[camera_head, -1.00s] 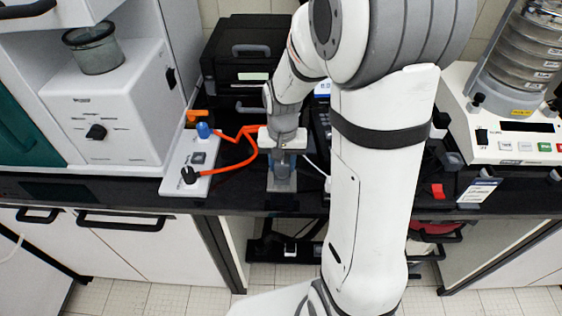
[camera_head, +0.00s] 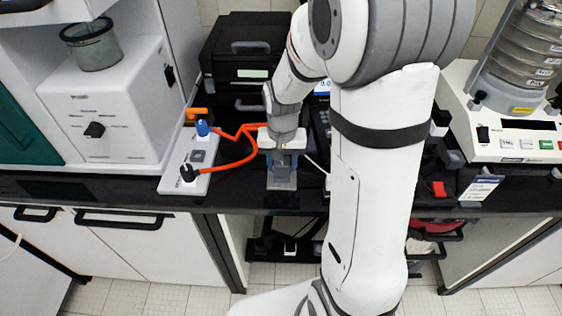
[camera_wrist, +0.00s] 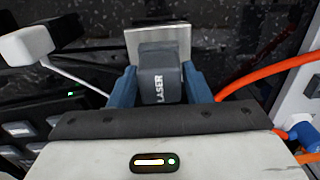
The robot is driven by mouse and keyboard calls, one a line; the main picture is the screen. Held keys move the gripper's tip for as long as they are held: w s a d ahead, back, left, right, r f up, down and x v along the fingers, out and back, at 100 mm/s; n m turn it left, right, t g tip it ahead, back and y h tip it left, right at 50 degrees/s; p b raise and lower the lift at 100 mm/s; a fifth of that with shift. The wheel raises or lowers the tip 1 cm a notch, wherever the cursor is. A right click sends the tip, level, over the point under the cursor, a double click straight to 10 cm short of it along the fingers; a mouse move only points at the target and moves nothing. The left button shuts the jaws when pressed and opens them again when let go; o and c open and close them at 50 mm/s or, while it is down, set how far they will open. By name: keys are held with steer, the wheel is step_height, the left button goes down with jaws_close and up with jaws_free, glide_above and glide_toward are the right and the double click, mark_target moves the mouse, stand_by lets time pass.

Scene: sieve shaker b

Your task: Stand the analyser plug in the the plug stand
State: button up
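The analyser plug is a dark grey block marked LASER (camera_wrist: 160,82), seen in the wrist view between the two blue fingers of my gripper (camera_wrist: 160,75). A pale grey block, seemingly the plug stand (camera_wrist: 140,42), shows just beyond the plug. In the head view my gripper (camera_head: 281,160) points down over the grey stand (camera_head: 281,181) near the bench's front edge. Its fingers appear spread on either side of the plug. Whether they touch its sides is hard to see. The plug's lower end and its seating in the stand are hidden.
An orange cable (camera_head: 235,163) runs from a white socket strip (camera_head: 172,181) toward the gripper. A black case (camera_head: 245,55) stands behind, a white instrument (camera_head: 110,105) at left and a sieve shaker (camera_head: 505,130) at right. A white cable (camera_wrist: 78,76) passes close to the left finger.

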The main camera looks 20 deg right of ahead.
mark_target(283, 162)
steer(key=o, duration=0.3)
steer(key=shift+r, duration=3.9)
steer(key=shift+s+r, duration=0.25)
steer(key=shift+s, duration=0.05)
steer(key=s+r+n+t, duration=0.1)
steer(key=s, duration=0.3)
steer(key=s+r+n+t, duration=0.1)
steer(key=s+r, duration=0.1)
steer(key=s, duration=0.3)
steer(key=s+r+n+t, duration=0.1)
steer(key=s+r, duration=0.1)
steer(key=s, duration=0.2)
steer(key=shift+s+n, duration=0.3)
